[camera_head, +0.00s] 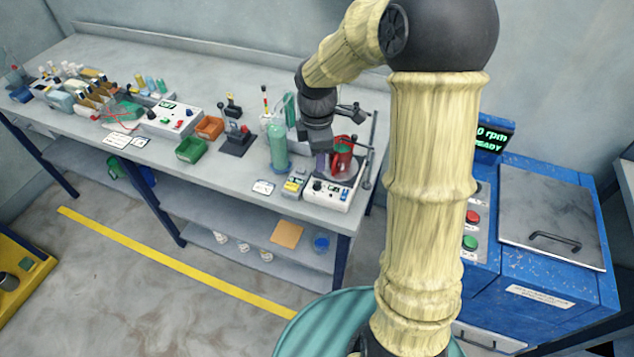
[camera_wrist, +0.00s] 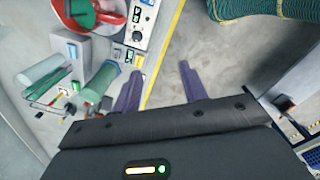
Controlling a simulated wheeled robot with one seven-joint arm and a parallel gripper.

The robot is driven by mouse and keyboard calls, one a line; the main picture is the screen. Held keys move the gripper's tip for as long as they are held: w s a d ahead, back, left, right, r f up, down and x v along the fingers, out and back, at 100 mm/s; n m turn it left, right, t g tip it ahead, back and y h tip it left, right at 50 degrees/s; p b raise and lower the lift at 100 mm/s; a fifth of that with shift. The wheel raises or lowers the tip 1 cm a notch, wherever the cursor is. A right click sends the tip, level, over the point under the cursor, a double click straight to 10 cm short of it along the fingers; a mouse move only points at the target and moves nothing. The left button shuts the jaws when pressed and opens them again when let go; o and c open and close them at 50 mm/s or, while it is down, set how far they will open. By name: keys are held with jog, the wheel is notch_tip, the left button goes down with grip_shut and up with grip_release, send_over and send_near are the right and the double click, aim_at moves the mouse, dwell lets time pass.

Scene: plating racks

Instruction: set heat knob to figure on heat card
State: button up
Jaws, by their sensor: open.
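The hot plate (camera_head: 328,197) stands at the right end of the bench, with dark round knobs and a small display on its white front panel. A red vessel (camera_head: 342,152) stands on its plate. The panel (camera_wrist: 145,32) also shows at the top of the wrist view; its figures are too small to read. A small white card (camera_head: 263,187) lies on the bench left of the hot plate; its print is unreadable. My gripper (camera_wrist: 158,86) is open and empty, its two purple-grey fingers apart. In the head view it hangs just beside the red vessel, above the hot plate, partly hidden.
A yellow-grey box (camera_head: 294,185) stands between the card and hot plate. A green cylinder (camera_head: 277,145) stands behind them, and a metal stand (camera_head: 371,150) rises at the right. A blue machine (camera_head: 535,230) is farther right. Open floor lies before the bench.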

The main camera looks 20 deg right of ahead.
aim_at(317, 182)
jog(key=w+d+f+n+b, duration=0.1)
jog(key=w+n, duration=0.6)
jog(key=n, duration=0.1)
jog(key=shift+w+d+f+n+g, duration=0.15)
jog(key=shift+d+f+n+g, duration=0.15)
jog(key=shift+d+f, duration=0.1)
notch_tip(317, 182, down, 17)
jog(key=shift+f+p, duration=0.2)
jog(key=shift+p, duration=1.05)
jog(key=shift+c, duration=0.4)
grip_shut()
